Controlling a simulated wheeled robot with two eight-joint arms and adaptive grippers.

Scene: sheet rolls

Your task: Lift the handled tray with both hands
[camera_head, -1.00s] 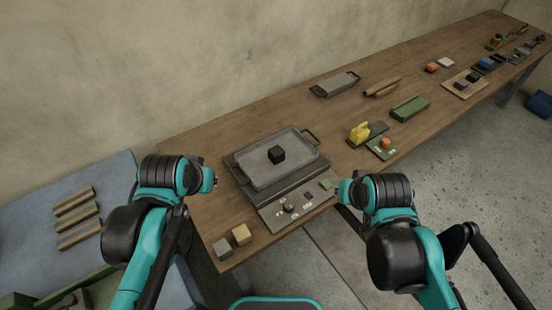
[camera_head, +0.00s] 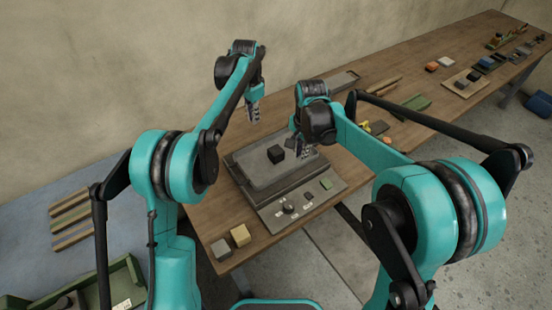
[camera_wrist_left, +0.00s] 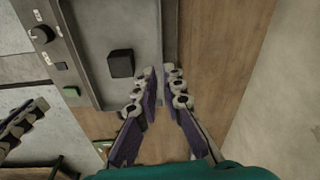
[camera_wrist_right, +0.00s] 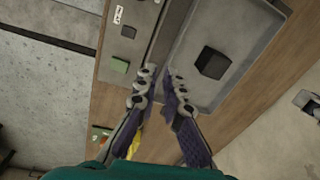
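The grey handled tray (camera_head: 262,176) rests flat on a dark base on the wooden table. A black block (camera_head: 276,154) stands on it; the tray (camera_wrist_left: 142,25) and block (camera_wrist_left: 121,63) also show in the left wrist view. My left gripper (camera_head: 254,118) hangs over the tray's far edge, its fingers slightly apart with nothing seen between them. My right gripper (camera_head: 304,151) is by the tray's right end, fingers slightly apart, empty as far as seen; its fingertips (camera_wrist_right: 163,74) are over the tray's side. The right handle is hidden behind this gripper, and the left handle is not clear.
A control panel with a knob (camera_head: 289,208) and a green button (camera_head: 326,184) lies in front of the tray. Two small blocks, one tan (camera_head: 241,236) and one grey (camera_head: 221,249), sit at the near left corner. Several items lie farther right along the table.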

